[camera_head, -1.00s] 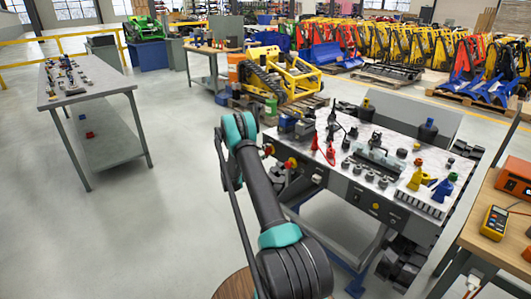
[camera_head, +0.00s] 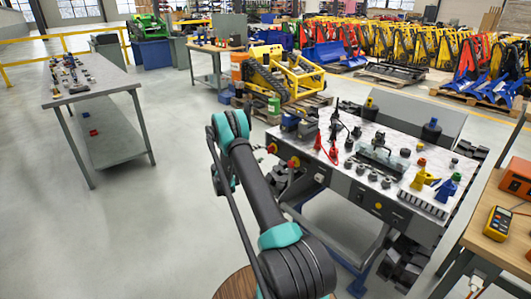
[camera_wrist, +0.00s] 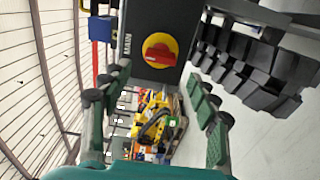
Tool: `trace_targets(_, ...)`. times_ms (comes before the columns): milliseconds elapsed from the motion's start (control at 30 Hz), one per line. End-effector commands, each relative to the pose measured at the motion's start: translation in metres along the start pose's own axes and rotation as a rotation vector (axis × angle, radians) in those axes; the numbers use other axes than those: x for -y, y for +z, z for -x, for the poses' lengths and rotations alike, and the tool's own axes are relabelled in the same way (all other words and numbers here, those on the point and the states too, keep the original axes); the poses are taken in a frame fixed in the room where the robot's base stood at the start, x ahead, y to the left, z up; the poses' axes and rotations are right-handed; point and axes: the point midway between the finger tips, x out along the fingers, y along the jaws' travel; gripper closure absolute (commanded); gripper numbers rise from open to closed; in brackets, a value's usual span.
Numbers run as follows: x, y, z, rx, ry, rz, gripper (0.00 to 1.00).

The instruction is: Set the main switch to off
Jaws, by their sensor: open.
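The main switch is a red rotary handle on a yellow disc (camera_wrist: 160,50), mounted on a dark panel (camera_wrist: 150,15). A sideways label beside it seems to read MAIN. My gripper (camera_wrist: 158,78) is open, with one green-and-black finger on each side of the picture below the switch. The switch shows ahead between the fingertips; the fingers are apart from it and hold nothing. The handle's exact setting is hard to read. In the head view, two red-and-yellow knobs (camera_head: 294,162) sit at the left end of the workbench; my gripper is mostly hidden behind my arm.
The workbench (camera_head: 345,185) carries several fittings, red cones and bottles. A grey table (camera_head: 105,88) stands left, a wooden table (camera_head: 490,235) right. The floor between the grey table and my arm is clear.

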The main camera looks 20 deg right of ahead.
Motion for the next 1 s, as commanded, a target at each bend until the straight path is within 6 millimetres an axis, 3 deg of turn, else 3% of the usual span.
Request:
trace_targets(100,0.0,-0.001,0.024,-0.003,0.0,0.0,0.4)
trace_targets(333,0.0,0.0,0.051,-0.001,0.0,0.0,0.4)
trace_targets(767,0.0,0.0,0.056,0.0,-0.001,0.0,0.4)
trace_targets(1000,-0.024,0.011,0.053,0.0,-0.09,-0.02,0.4)
